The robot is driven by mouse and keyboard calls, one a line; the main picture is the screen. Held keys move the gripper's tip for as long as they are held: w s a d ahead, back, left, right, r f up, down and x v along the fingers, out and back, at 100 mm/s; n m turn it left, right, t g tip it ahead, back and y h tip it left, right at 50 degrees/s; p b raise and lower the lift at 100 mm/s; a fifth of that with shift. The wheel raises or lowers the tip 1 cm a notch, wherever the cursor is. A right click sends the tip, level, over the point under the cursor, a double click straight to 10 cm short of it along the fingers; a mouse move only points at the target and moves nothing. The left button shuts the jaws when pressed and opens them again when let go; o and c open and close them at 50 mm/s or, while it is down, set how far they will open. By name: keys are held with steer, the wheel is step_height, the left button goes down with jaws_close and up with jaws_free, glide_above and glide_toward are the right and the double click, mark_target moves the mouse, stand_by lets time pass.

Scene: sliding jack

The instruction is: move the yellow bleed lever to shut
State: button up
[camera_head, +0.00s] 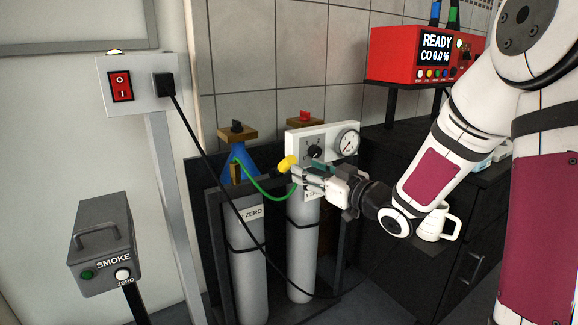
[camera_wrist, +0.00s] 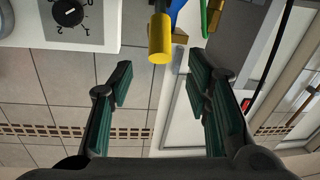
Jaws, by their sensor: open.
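The yellow bleed lever (camera_head: 287,163) sticks out at the lower left of the white gauge panel (camera_head: 327,131), above the right gas cylinder. In the wrist view the lever (camera_wrist: 160,38) is a short yellow cylinder at the top centre, between the lines of my two fingers and beyond their tips. My gripper (camera_head: 300,180) is just below and right of the lever in the head view. In the wrist view my gripper (camera_wrist: 159,78) has its dark green pads spread wide with nothing between them.
A green hose (camera_head: 262,194) curves close to my gripper's left. A black power cord (camera_head: 205,150) hangs across the cylinders (camera_head: 245,255). The panel has a black knob (camera_head: 315,152) and a round gauge (camera_head: 347,142). A white mug (camera_head: 437,225) stands right, beside my arm.

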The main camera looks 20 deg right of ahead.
mark_target(289, 161)
steer(key=b+x, duration=0.1)
steer(key=x, duration=0.7)
steer(key=shift+b, duration=0.35)
jaws_close()
